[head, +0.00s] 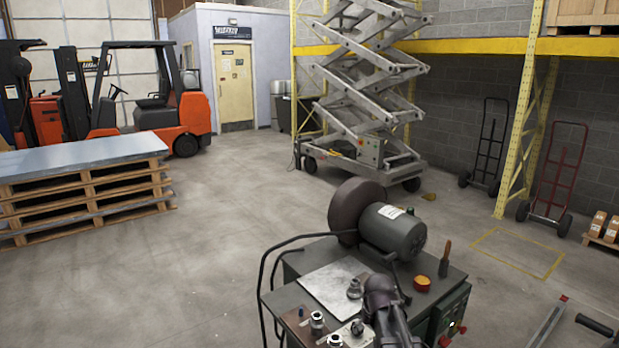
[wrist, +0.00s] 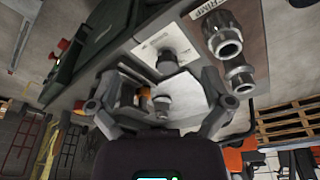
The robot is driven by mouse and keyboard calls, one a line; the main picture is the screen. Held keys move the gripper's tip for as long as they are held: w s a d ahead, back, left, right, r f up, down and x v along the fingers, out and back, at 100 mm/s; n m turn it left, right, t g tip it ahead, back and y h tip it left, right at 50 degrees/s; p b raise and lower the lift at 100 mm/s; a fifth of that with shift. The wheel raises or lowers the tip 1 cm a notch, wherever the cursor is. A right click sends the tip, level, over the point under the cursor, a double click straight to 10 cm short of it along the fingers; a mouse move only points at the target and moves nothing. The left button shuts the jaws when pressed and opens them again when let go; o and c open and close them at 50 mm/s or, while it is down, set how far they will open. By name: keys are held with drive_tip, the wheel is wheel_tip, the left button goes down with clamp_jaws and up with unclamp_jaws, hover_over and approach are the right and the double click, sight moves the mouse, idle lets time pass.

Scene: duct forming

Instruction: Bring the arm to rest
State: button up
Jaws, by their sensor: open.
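My gripper (wrist: 155,95) is open in the wrist view, its two fingers spread wide with nothing held between them. A small metal fitting (wrist: 162,105) shows between the fingers in the picture, on a pale metal sheet (wrist: 185,92); the gap to the fingers is hard to judge. In the head view, a dark part of my arm (head: 388,312) stands over the front of the green machine cabinet (head: 300,262). The fitting (head: 355,288) stands on the sheet just left of my arm. The fingers cannot be made out in the head view.
More metal fittings (head: 317,322) stand on the cabinet's front left; they also show in the wrist view (wrist: 222,40). A motor with a dark wheel (head: 392,232), an orange round item (head: 422,283) and a brown-handled tool (head: 445,258) are at the back. Open floor (head: 220,225) lies left.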

drive_tip(key=s+g, duration=0.2)
drive_tip(key=s, duration=1.2)
drive_tip(key=shift+s, duration=0.2)
